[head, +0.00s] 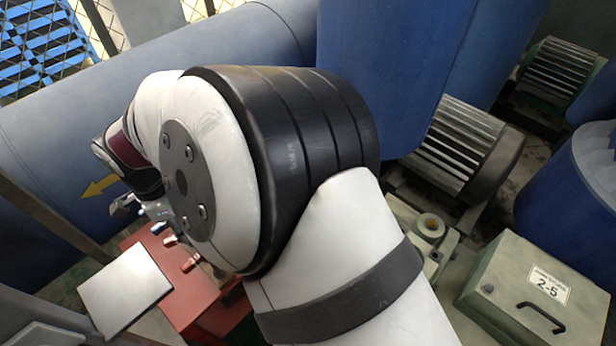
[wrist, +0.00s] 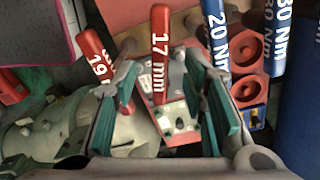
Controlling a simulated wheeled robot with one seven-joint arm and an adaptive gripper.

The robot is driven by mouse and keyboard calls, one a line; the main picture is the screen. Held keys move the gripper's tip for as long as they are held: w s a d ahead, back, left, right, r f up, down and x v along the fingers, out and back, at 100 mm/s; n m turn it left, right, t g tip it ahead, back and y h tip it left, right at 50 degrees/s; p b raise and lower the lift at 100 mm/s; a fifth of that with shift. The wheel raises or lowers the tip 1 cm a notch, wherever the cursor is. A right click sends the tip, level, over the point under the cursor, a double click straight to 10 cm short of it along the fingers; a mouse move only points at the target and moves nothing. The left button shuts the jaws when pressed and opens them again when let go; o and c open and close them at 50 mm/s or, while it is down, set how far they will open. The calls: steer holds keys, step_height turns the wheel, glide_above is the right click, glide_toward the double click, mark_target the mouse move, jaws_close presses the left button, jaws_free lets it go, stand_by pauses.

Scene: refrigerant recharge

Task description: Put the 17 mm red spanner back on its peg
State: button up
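The red 17 mm spanner (wrist: 160,42) shows in the wrist view by its labelled red handle. The handle points down the picture between the two fingers of my gripper (wrist: 163,88), with gaps visible on both sides. The gripper is open, its green pads spread apart. A red 19 mm spanner (wrist: 95,58) is just left of the left finger. In the head view my arm hides most of this area, and I cannot make out the 17 mm spanner there.
Blue 20 Nm (wrist: 217,40) and 30 Nm (wrist: 276,38) handles are close on the right in the wrist view. A red block with round openings (wrist: 248,90) is beside them. In the head view, a red cabinet (head: 200,302) and a pale panel (head: 125,290) are below my arm.

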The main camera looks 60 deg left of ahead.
steer(key=r+p, duration=0.2)
steer(key=r, duration=0.1)
steer(key=r+p, duration=0.1)
steer(key=r, duration=0.1)
steer(key=shift+w+r+p, duration=0.15)
steer(key=shift+w+p, duration=0.2)
steer(key=shift+p, duration=0.05)
steer(key=w+d+r+m+p, duration=0.1)
steer(key=w+d+m+p, duration=0.1)
steer(key=w, duration=0.7)
steer(key=w+d+r+m+p, duration=0.1)
steer(key=w+d+m+p, duration=0.2)
steer(key=w+m, duration=0.3)
steer(key=w+d+r+m+p, duration=0.1)
steer(key=w+d+m+p, duration=0.2)
steer(key=w, duration=0.9)
steer(key=shift+w+d+r+m, duration=0.2)
steer(key=shift+d+r+m, duration=0.2)
steer(key=shift+d+m, duration=0.3)
steer(key=shift+d, duration=0.1)
